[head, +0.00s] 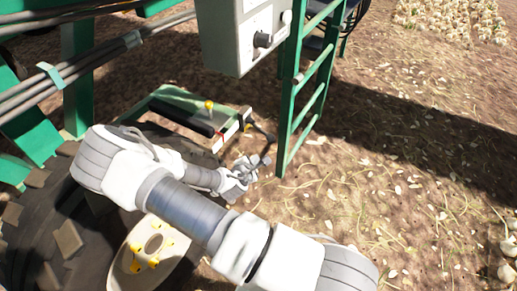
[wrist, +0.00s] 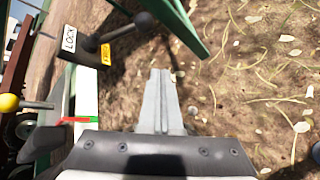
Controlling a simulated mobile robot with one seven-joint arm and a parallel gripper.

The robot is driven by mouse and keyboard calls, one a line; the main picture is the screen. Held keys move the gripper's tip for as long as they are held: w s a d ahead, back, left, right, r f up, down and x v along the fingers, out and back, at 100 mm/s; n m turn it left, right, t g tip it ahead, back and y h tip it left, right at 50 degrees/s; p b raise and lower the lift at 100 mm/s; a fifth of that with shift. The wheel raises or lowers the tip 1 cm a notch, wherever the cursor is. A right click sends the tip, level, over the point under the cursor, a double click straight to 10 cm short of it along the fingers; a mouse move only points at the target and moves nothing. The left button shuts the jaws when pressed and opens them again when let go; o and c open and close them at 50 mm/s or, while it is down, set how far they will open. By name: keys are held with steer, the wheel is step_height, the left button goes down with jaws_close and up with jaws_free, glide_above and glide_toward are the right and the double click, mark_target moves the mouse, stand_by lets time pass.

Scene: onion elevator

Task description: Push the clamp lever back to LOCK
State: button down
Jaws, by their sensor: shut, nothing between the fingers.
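The clamp lever (wrist: 118,34) is a dark arm with a black ball knob (wrist: 145,22), at the top of the wrist view. It pivots beside a white LOCK label (wrist: 68,40) and a yellow label (wrist: 106,54) whose text I cannot read. The lever points away from the LOCK label, past the yellow one. In the head view the black lever (head: 269,136) curves down from the end of the green frame. My gripper (wrist: 160,72) is shut and empty, its tips below the knob in the wrist view with a visible gap. In the head view my gripper (head: 256,163) is close to the lever's lower end.
A green ladder (head: 302,100) stands just right of the lever. A grey control box (head: 235,40) hangs above. A large tyre (head: 60,235) is at the lower left. A yellow-knobbed lever (wrist: 10,103) is left of my gripper. Open soil lies to the right.

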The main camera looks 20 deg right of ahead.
mark_target(260, 130)
steer(key=shift+w+a+f+n+t+b, duration=0.1)
steer(key=shift+w+f+n+t+b, duration=0.3)
steer(key=shift+n, duration=0.55)
steer(key=shift+w+a+f+n+t+b, duration=0.15)
steer(key=shift+w+f+n+t, duration=0.35)
steer(key=shift+n, duration=0.45)
steer(key=shift+s+f, duration=0.1)
steer(key=w+d+b, duration=0.3)
steer(key=w+d, duration=0.3)
steer(key=d, duration=0.1)
steer(key=shift+w+f+b, duration=0.15)
steer(key=shift+f+b, duration=0.15)
steer(key=shift+f, duration=0.15)
steer(key=shift+r, duration=0.1)
steer(key=shift+d+r+p, duration=0.1)
steer(key=shift+r+p, duration=0.1)
steer(key=shift+p, duration=0.1)
